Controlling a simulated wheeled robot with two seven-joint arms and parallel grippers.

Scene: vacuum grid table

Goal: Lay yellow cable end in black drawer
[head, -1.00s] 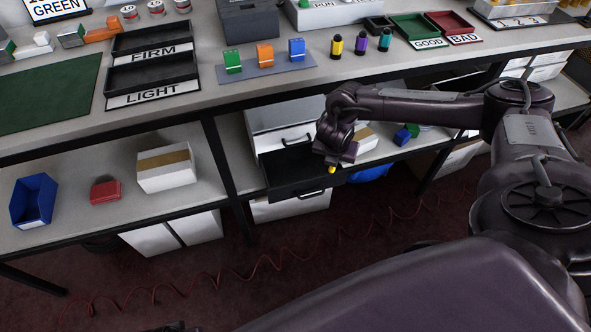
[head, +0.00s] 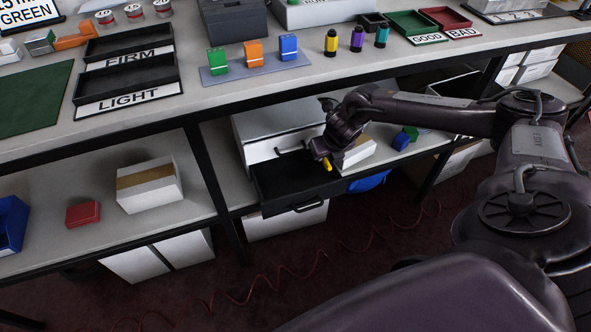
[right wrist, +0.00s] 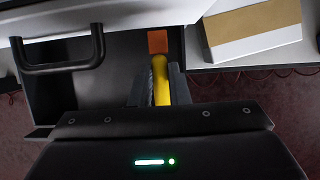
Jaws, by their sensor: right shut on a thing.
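The black drawer (head: 277,190) is pulled open under the table, below a white-fronted unit. Its dark interior also shows in the right wrist view (right wrist: 110,85). My right gripper (head: 325,157) is over the right part of the drawer. It is shut on the yellow cable end (head: 327,165), which points downward. In the right wrist view the yellow cable end (right wrist: 161,82) sits between the two fingers. I cannot tell whether it touches the drawer floor. An orange-red square (right wrist: 157,42) shows just beyond its tip. My left gripper is out of view.
A closed drawer's black handle (right wrist: 60,52) is close to my right gripper. A white box with a tan top (right wrist: 254,28) stands right of the drawer. The tabletop edge (head: 240,105) runs above. A red box (head: 83,213) and a white box (head: 148,186) are on the left shelf.

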